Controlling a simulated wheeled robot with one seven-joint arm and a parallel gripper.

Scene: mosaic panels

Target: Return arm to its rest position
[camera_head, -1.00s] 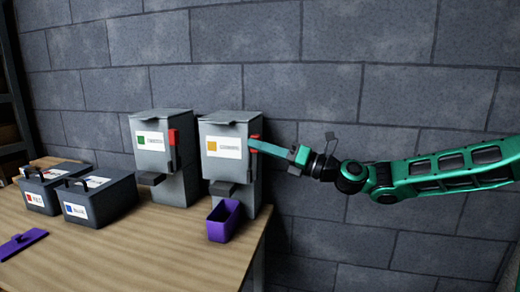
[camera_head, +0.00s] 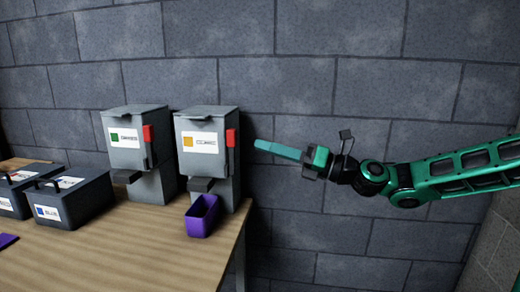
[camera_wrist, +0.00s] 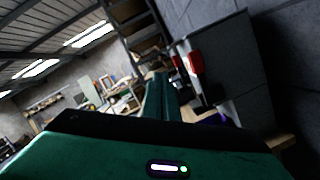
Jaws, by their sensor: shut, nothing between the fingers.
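My gripper (camera_head: 262,146) is at the end of my green arm, which reaches in from the right in the head view. Its fingers are shut and empty, pointing left in the air beside the orange-labelled grey dispenser (camera_head: 206,165). A clear gap separates the fingertips from the red lever (camera_head: 231,138) on that dispenser's right side. In the wrist view the green fingers (camera_wrist: 160,95) lie together, with the dispenser (camera_wrist: 238,70) and its red part (camera_wrist: 195,62) to their right.
A green-labelled dispenser (camera_head: 136,140) stands to the left. A purple cup (camera_head: 202,217) stands under the orange-labelled dispenser's spout. Dark lidded boxes (camera_head: 70,200) are at the left of the wooden table (camera_head: 135,255). Open air lies right of the table, before the block wall (camera_head: 330,235).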

